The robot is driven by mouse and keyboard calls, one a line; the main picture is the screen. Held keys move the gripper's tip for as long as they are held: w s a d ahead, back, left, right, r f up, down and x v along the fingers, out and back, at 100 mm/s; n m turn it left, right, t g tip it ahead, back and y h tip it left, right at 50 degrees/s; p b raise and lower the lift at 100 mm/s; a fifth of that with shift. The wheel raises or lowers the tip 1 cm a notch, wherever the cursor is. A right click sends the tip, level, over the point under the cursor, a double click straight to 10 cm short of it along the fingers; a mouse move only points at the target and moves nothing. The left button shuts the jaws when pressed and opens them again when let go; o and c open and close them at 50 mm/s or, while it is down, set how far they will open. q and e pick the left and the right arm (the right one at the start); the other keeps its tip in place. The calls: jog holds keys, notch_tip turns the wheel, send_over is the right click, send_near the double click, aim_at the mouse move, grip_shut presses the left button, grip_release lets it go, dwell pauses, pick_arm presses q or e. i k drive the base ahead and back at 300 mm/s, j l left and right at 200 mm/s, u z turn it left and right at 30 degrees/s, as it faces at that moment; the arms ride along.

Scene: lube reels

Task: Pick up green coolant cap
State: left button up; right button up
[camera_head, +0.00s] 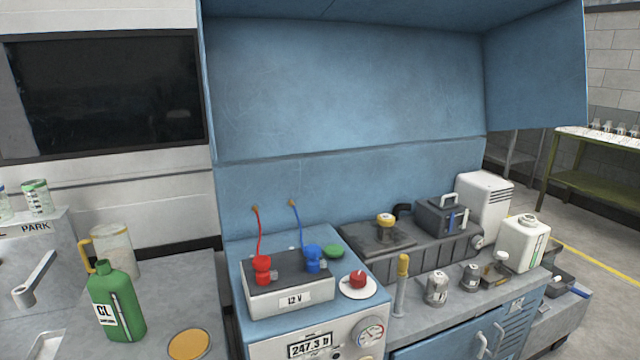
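A small round green cap (334,251) lies on the blue top of the tester unit, behind and to the right of the 12 V battery (290,286). A green jug labelled CL (117,308) stands upright on the left counter. The jug's top (103,267) is also green, and I cannot tell whether a separate cap sits on it. Neither of my grippers is in view.
Red (263,270) and blue (314,259) clamps sit on the battery, with cables to the back panel. A white dish (357,287) holds a red knob-like part. A yellow-handled tool (402,285), metal canisters (437,288) and a white jug (523,243) stand right. An orange disc (189,344) lies front left.

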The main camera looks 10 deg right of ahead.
aim_at(333, 251)
jog(key=z, duration=1.45)
jog(key=i+l, duration=0.1)
jog(key=i, duration=0.25)
jog(key=i+l+u, duration=0.1)
jog(key=u, duration=0.3)
jog(key=i+l+u, duration=0.2)
jog(key=u, duration=0.25)
jog(key=i+l, duration=0.05)
jog(key=i, duration=0.05)
